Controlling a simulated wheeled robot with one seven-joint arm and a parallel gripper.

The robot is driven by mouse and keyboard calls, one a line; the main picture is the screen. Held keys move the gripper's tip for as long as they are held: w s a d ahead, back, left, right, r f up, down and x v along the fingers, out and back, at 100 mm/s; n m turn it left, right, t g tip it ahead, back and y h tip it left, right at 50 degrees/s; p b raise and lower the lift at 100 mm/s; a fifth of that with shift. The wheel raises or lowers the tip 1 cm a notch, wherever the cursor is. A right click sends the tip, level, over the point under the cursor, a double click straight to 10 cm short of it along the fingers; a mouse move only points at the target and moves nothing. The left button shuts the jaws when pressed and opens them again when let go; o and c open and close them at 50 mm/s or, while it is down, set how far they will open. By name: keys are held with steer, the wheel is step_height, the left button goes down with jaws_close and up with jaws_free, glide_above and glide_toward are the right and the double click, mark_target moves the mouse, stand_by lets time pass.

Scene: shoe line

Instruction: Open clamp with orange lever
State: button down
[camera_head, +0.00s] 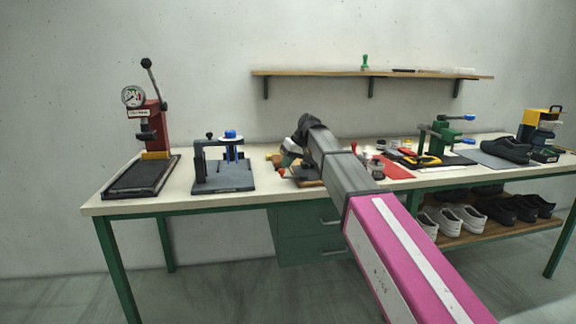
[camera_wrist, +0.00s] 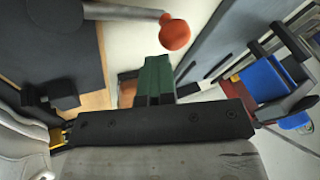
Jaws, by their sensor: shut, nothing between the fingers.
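The orange ball knob (camera_wrist: 175,35) sits at the end of a grey lever rod (camera_wrist: 125,12), which comes in from the upper left of the wrist view. In the head view the orange knob (camera_head: 282,172) shows low beside my gripper. The clamp's wooden base (camera_head: 310,183) is partly hidden behind my arm. My gripper (camera_wrist: 157,82) is shut and empty, its green fingers together. The fingertips appear just below and left of the knob in the wrist view; I cannot tell whether they touch it.
Left of my gripper stands a black press with a blue knob (camera_head: 230,134). A red gauge press (camera_head: 155,125) is farther left. On the right are a red mat (camera_head: 396,171), a green blue-handled clamp (camera_head: 440,133) and a black shoe (camera_head: 507,150). A shelf (camera_head: 330,73) hangs above.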

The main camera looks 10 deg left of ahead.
steer(key=w+d+r, duration=0.4)
steer(key=w+r, duration=0.2)
steer(key=r, duration=0.4)
steer(key=shift+d, duration=0.15)
steer(key=shift+w, duration=0.1)
